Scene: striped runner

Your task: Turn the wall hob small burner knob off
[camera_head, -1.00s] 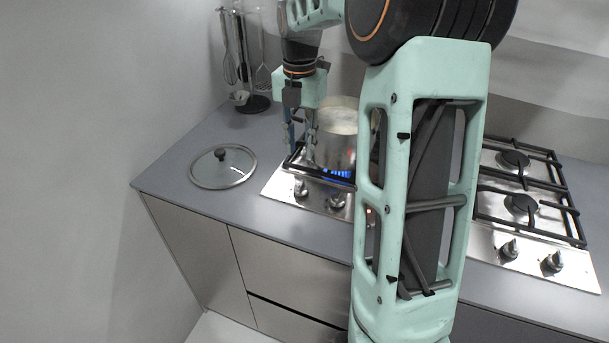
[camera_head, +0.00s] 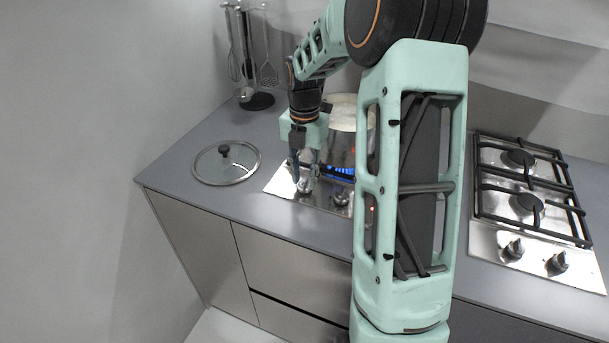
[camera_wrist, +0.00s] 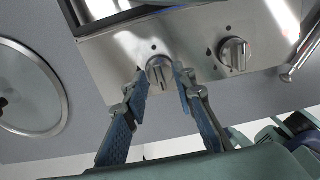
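The left-hand hob has two metal knobs on its steel front strip: a left knob (camera_head: 304,187) and a right knob (camera_head: 341,196). In the wrist view the left knob (camera_wrist: 160,73) sits between my fingertips, with a small dot beside it; the right knob (camera_wrist: 234,53) is clear of them. My gripper (camera_head: 305,173) points down at the left knob. In the wrist view my gripper (camera_wrist: 160,76) is open, one blue-padded finger on each side; I cannot tell whether they touch the knob. Blue flame (camera_head: 340,169) burns under a steel pot (camera_head: 341,150).
A glass lid (camera_head: 226,164) lies on the grey counter (camera_head: 205,200) left of the hob. Utensils (camera_head: 245,60) hang on a stand at the back left. A second hob (camera_head: 520,200) with two knobs stands at the right. My arm hides the counter between the hobs.

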